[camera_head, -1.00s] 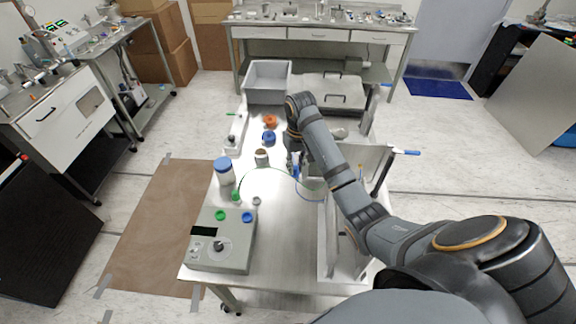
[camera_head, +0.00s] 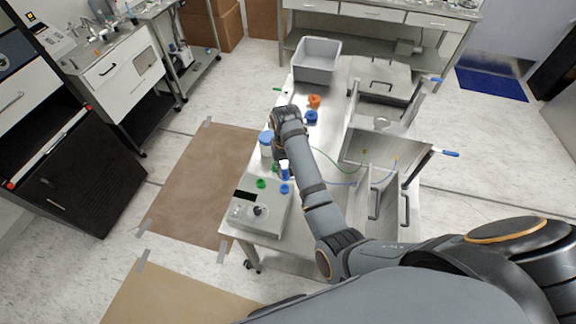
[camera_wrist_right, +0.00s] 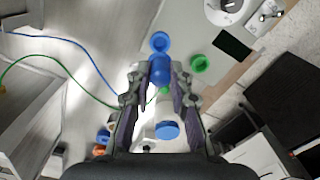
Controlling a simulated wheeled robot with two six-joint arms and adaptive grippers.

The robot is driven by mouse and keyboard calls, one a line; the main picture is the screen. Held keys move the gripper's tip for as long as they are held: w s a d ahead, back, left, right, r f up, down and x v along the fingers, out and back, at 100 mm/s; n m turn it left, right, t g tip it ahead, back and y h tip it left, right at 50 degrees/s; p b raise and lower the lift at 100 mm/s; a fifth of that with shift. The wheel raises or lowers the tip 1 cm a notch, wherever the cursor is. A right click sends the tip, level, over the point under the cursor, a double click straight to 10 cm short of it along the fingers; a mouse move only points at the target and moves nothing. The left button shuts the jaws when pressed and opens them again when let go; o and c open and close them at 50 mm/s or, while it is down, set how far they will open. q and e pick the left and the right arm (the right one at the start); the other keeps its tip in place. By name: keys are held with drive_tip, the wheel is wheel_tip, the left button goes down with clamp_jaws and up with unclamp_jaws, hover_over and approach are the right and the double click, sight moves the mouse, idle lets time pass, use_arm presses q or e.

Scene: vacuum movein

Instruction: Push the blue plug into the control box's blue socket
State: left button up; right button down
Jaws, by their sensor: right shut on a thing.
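The grey control box (camera_head: 260,216) stands on the steel table with a dark display, a knob, a green socket (camera_head: 261,183) and a blue socket (camera_head: 284,189). My right gripper (camera_head: 281,165) points down near the box's far edge, shut on the blue plug (camera_head: 284,172). In the wrist view the blue plug (camera_wrist_right: 160,70) sits between the fingertips, just short of the open ring of the blue socket (camera_wrist_right: 160,42); I cannot tell the height gap. The green socket (camera_wrist_right: 199,63) is beside it. My left gripper is not in view.
A white bottle with a blue lid (camera_head: 266,138) stands behind the gripper. Blue (camera_wrist_right: 60,37) and green cables run across the table. Orange (camera_head: 314,101) and blue (camera_head: 311,117) round parts and a grey bin (camera_head: 317,60) lie farther back. Metal panels (camera_head: 380,150) stand right.

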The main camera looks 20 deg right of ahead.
sight(285, 180)
drive_tip(key=shift+s+a+f, duration=0.1)
drive_tip(key=shift+a+f, duration=0.1)
drive_tip(key=shift+f, duration=1.15)
drive_tip(key=shift+d+f, duration=0.1)
drive_tip(key=shift+f, duration=0.35)
drive_tip(key=shift+f, duration=0.25)
drive_tip(key=shift+f, duration=0.5)
drive_tip(key=shift+f, duration=0.2)
idle(0.3)
drive_tip(key=shift+f, duration=0.3)
drive_tip(key=shift+f, duration=0.4)
idle(1.8)
drive_tip(key=shift+s+f, duration=0.15)
drive_tip(key=shift+f, duration=0.05)
idle(0.9)
